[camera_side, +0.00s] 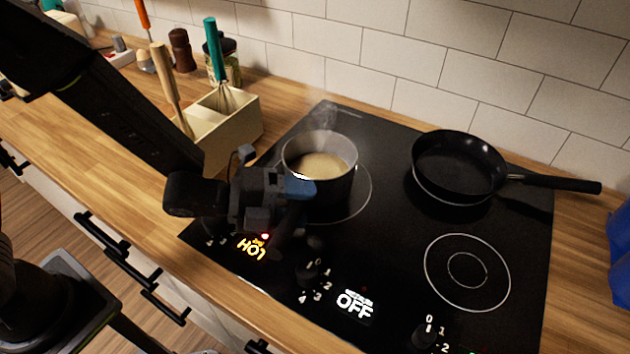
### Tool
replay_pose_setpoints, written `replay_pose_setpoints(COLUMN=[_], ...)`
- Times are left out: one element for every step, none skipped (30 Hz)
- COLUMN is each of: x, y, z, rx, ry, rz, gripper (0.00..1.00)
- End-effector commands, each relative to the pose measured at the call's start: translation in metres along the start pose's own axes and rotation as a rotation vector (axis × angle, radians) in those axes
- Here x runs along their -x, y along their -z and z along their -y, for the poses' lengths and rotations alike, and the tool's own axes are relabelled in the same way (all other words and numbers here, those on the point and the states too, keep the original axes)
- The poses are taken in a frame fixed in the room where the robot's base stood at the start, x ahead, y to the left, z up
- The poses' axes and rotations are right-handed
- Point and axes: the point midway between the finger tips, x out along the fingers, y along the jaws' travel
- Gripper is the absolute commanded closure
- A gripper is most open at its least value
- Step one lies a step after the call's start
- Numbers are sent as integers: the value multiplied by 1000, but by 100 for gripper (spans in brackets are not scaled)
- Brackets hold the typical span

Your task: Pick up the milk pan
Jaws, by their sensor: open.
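The milk pan (335,192) is a small dark pot with a light, creamy liquid in it. It stands upright on the left rear ring of the black cooktop, and a faint wisp of steam rises behind it. My gripper (296,200) is at the pan's near left side, low over the cooktop. Its jaws are open, with a blue fingertip close to the pan's wall. A dark handle-like piece (284,240) extends below the fingers toward the front. I cannot tell whether the fingers touch the pan or the handle.
A black frying pan (455,165) sits on the right rear, its handle pointing right. The front right ring (467,272) is bare. Control knobs (310,270) and lit displays line the cooktop's front. A utensil box (225,130) stands at left, and a tiled wall (400,50) closes the back.

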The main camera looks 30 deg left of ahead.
Motion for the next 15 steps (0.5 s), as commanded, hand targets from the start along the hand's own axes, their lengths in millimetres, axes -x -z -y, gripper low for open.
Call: replay_pose_setpoints(x=[0, 0, 0, 0, 0, 0, 0, 0, 0, 0, 0, 0, 0, 0, 0], y=[0, 0, 0, 0, 0, 0, 0, 0, 0, 0, 0, 0, 0, 0, 0], z=[0, 0, 0, 0, 0, 0, 0, 0, 0, 0, 0, 0, 0, 0, 0], rx=[0, 0, 0, 0, 0, 0, 0, 0, 0, 0, 0, 0, 0, 1, 1], ry=[0, 0, 0, 0, 0, 0, 0, 0, 0, 0, 0, 0, 0, 0, 0], rz=[0, 0, 1, 1, 1, 1, 1, 1, 1, 1, 1, 1, 1, 1, 1], gripper=[43, 43, 43, 43, 43, 47, 50, 53, 56, 59, 62, 66, 69, 72, 76])
